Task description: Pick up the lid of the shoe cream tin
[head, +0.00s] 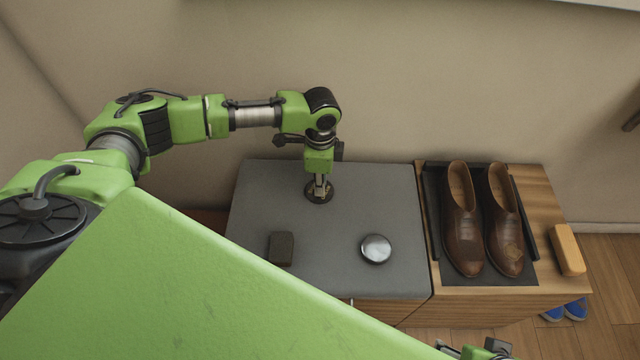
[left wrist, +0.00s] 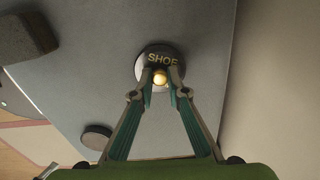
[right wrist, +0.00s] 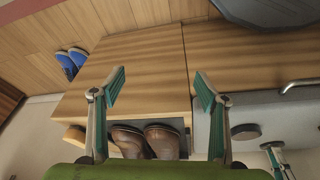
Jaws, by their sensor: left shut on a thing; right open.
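The shoe cream tin (left wrist: 146,60) is a dark round tin with gold "SHOE" lettering on its lid and a gold knob (left wrist: 160,77) on top. It stands on the grey top toward the wall; its dark rim (head: 310,197) shows under my left gripper (head: 319,190) in the head view. My left gripper, also in its wrist view (left wrist: 161,84), points down with its fingertips shut on the knob. The lid appears seated on the tin. My right gripper (right wrist: 160,87) is open and empty, away from the tin, barely showing at the head view's bottom edge.
A dark block (head: 281,248) and a shiny round disc (head: 376,248) lie on the grey top (head: 320,270) in front of the tin. Brown shoes (head: 463,225) stand on a dark mat to the right, with an orange-tan block (head: 567,250) beside them. Blue shoes (head: 575,309) are on the floor.

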